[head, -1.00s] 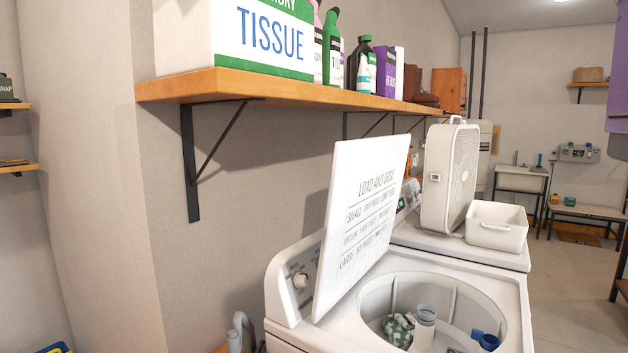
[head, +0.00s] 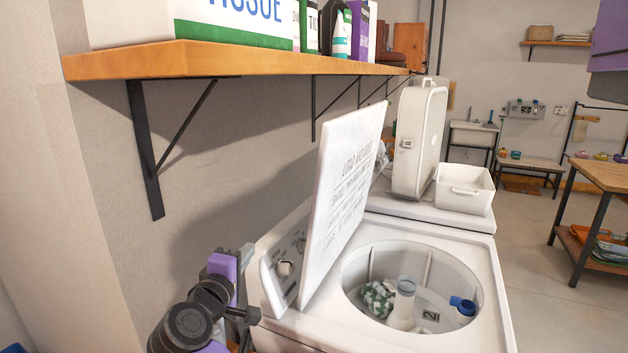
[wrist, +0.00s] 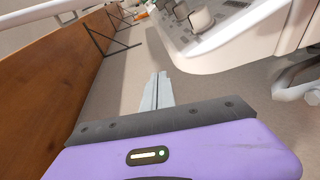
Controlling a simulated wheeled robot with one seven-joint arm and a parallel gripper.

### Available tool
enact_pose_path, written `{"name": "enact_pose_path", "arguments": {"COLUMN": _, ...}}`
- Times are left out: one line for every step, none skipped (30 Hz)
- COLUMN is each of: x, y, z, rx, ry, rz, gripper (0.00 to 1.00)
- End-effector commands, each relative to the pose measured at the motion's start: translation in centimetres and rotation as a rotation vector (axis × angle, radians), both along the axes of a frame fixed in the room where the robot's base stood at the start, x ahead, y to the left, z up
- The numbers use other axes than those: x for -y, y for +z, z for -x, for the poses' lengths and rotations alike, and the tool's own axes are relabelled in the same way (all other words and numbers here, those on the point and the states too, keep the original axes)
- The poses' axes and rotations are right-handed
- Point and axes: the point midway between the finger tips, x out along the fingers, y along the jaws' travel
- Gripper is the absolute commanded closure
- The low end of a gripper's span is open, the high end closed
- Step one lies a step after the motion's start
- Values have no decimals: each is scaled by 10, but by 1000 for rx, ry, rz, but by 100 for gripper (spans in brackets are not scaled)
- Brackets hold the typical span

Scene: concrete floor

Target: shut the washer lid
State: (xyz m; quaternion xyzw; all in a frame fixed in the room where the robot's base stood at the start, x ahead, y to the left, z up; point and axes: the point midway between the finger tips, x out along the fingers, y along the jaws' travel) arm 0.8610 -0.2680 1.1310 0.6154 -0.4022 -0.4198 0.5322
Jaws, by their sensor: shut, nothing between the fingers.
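The washer (head: 482,243) stands at the lower middle of the head view. Its white lid (head: 340,190), printed with loading text, stands open, leaning back toward the wall. The open tub holds a patterned cloth (head: 377,298), a pale cylindrical part and a blue cup (head: 463,306). My arm shows at the lower left of the head view, left of the control panel and behind the lid's side. In the wrist view my gripper (wrist: 158,80) has its fingers together and empty, with a panel with knobs (wrist: 200,20) ahead and to the right. I see no contact with the lid.
A wooden wall shelf (head: 240,60) with dark brackets overhangs my arm's side; its wood (wrist: 40,75) fills the left of the wrist view. A box fan (head: 420,140) and a white bin (head: 465,188) stand on the machine behind.

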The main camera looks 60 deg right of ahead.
Motion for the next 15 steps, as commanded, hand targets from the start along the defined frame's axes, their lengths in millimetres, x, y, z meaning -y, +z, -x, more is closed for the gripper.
{"name": "enact_pose_path", "arguments": {"x": 10, "y": 40, "z": -2, "rx": 13, "ry": -70, "rz": 20, "gripper": 100}}
{"name": "enact_pose_path", "arguments": {"x": 14, "y": 58, "z": -1, "rx": 15, "ry": -112, "rz": 30, "gripper": 100}}
{"name": "enact_pose_path", "arguments": {"x": 19, "y": 82, "z": 2, "rx": 17, "ry": -166, "rz": 40, "gripper": 100}}
{"name": "enact_pose_path", "arguments": {"x": 22, "y": 98, "z": 5, "rx": 21, "ry": -205, "rz": 46, "gripper": 100}}
{"name": "enact_pose_path", "arguments": {"x": 25, "y": 114, "z": 8, "rx": 25, "ry": -243, "rz": 51, "gripper": 100}}
{"name": "enact_pose_path", "arguments": {"x": 28, "y": 133, "z": 12, "rx": 29, "ry": -290, "rz": 55, "gripper": 100}}
{"name": "enact_pose_path", "arguments": {"x": 29, "y": 146, "z": 16, "rx": 34, "ry": -323, "rz": 56, "gripper": 100}}
{"name": "enact_pose_path", "arguments": {"x": 30, "y": 158, "z": 19, "rx": 36, "ry": -353, "rz": 57, "gripper": 100}}
{"name": "enact_pose_path", "arguments": {"x": 32, "y": 172, "z": 23, "rx": 42, "ry": -389, "rz": 57, "gripper": 100}}
{"name": "enact_pose_path", "arguments": {"x": 32, "y": 181, "z": 26, "rx": 46, "ry": -412, "rz": 57, "gripper": 100}}
{"name": "enact_pose_path", "arguments": {"x": 32, "y": 189, "z": 29, "rx": 48, "ry": -432, "rz": 56, "gripper": 100}}
{"name": "enact_pose_path", "arguments": {"x": 33, "y": 197, "z": 32, "rx": 51, "ry": -455, "rz": 55, "gripper": 100}}
{"name": "enact_pose_path", "arguments": {"x": 33, "y": 202, "z": 34, "rx": 54, "ry": -469, "rz": 54, "gripper": 100}}
{"name": "enact_pose_path", "arguments": {"x": 33, "y": 206, "z": 36, "rx": 56, "ry": -479, "rz": 52, "gripper": 100}}
{"name": "enact_pose_path", "arguments": {"x": 33, "y": 209, "z": 37, "rx": 57, "ry": -489, "rz": 52, "gripper": 100}}
